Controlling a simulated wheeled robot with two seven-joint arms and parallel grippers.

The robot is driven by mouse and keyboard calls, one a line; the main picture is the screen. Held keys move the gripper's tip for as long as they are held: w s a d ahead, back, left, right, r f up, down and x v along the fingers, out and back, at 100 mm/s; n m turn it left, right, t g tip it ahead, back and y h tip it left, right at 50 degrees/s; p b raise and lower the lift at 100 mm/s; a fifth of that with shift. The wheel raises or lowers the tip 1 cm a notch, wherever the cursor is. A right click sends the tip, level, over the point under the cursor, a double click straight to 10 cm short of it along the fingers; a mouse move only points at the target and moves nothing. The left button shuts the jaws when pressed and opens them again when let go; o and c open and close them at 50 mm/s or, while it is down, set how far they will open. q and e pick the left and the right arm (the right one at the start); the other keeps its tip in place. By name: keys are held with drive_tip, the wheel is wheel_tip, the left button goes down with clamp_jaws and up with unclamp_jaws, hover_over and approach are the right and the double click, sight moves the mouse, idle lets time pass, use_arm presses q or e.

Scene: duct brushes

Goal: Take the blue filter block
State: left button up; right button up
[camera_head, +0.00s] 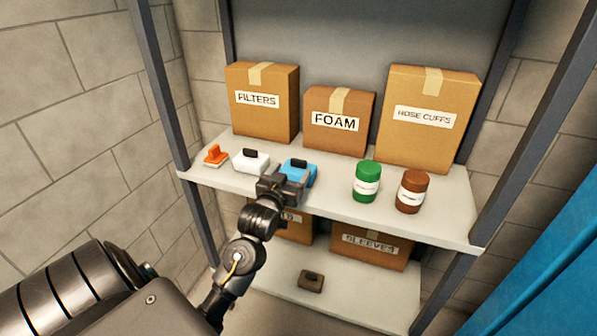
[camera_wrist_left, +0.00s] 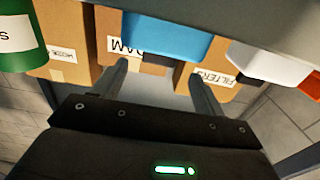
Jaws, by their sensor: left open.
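The blue filter block (camera_head: 303,172), with a dark grip on top, sits on the upper shelf between a white block and a green jar. In the left wrist view the blue block (camera_wrist_left: 166,36) shows upside down, just past the fingertips. My left gripper (camera_head: 283,186) is at the block's front side and hides part of it. In the left wrist view its two fingers (camera_wrist_left: 157,72) are spread apart with nothing between them. I cannot tell whether they touch the block. My right gripper is in neither view.
The green jar (camera_head: 366,181) and a brown jar (camera_head: 411,191) stand right. Boxes labelled FILTERS (camera_head: 262,115), FOAM (camera_head: 338,135) and HOSE CUFFS (camera_head: 427,135) line the back.

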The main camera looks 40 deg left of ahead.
sight(296, 171)
use_arm(q)
drive_tip(key=x, duration=0.3)
drive_tip(key=shift+w+f+p, duration=0.1)
drive_tip(key=shift+w+p, duration=0.2)
drive_tip(key=shift+w, duration=0.05)
drive_tip(key=c, duration=1.1)
drive_tip(key=shift+r, duration=0.55)
drive_tip(key=s+d+r+p, duration=0.1)
drive_tip(key=s+r+p, duration=0.2)
drive_tip(key=s+r, duration=0.1)
drive_tip(key=s+d+r+p, duration=0.2)
drive_tip(key=s+r+p, duration=0.1)
drive_tip(key=s+r, duration=0.1)
drive_tip(key=s+d+r+p, duration=0.2)
drive_tip(key=s+r, duration=0.2)
drive_tip(key=s, duration=0.1)
drive_tip(key=shift+d+p, duration=0.25)
drive_tip(key=shift+p, duration=0.15)
